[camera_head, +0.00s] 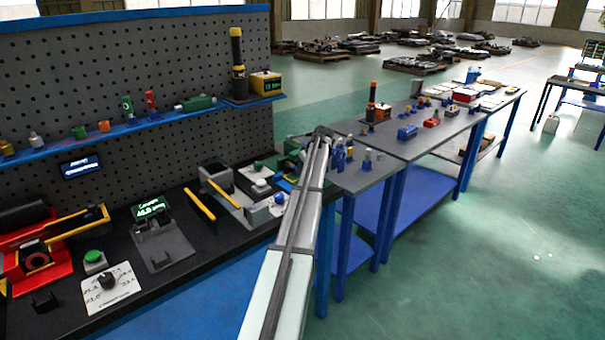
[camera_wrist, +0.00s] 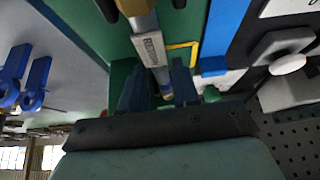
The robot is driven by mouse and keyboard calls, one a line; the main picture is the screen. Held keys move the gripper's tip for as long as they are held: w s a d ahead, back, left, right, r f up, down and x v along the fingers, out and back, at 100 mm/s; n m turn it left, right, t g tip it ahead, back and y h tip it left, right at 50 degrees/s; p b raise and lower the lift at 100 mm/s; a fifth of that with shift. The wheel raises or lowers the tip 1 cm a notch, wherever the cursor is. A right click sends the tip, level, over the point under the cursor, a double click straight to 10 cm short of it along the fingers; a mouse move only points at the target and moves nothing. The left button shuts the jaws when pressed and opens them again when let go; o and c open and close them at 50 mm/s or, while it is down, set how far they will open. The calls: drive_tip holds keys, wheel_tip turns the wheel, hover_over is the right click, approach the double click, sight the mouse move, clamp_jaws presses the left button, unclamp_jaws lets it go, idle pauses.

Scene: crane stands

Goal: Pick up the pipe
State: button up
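In the wrist view, a slim rod-like thing, likely the pipe (camera_wrist: 147,42), has a silver body, a grey lettered block and a brass-coloured end. It points down the picture, between the two dark fingers of my gripper (camera_wrist: 160,82). The fingers stand a small gap apart, one on each side of it. I cannot tell whether they touch it. In the head view, my arm reaches to the far right end of the black workbench (camera_head: 160,277). Its end hides the gripper, and I cannot make out the pipe there.
Left of the fingers in the wrist view are blue clamp-like parts (camera_wrist: 36,82). To the right are a grey hexagonal block with a white knob (camera_wrist: 288,64) and pegboard (camera_wrist: 295,130). In the head view, a grey table with blue legs (camera_head: 372,178) adjoins the bench.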

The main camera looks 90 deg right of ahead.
clamp_jaws()
drive_tip(key=shift+a+r, duration=0.1)
idle(0.3)
drive_tip(key=a+r, duration=0.4)
drive_tip(key=a, duration=0.3)
drive_tip(key=a+r, duration=0.4)
drive_tip(key=a, duration=0.2)
drive_tip(key=w+d+f+m+t+y, duration=0.1)
drive_tip(key=w+d+t+y, duration=0.1)
drive_tip(key=d, duration=0.4)
drive_tip(key=shift+w+f, duration=0.25)
drive_tip(key=shift+w, duration=0.3)
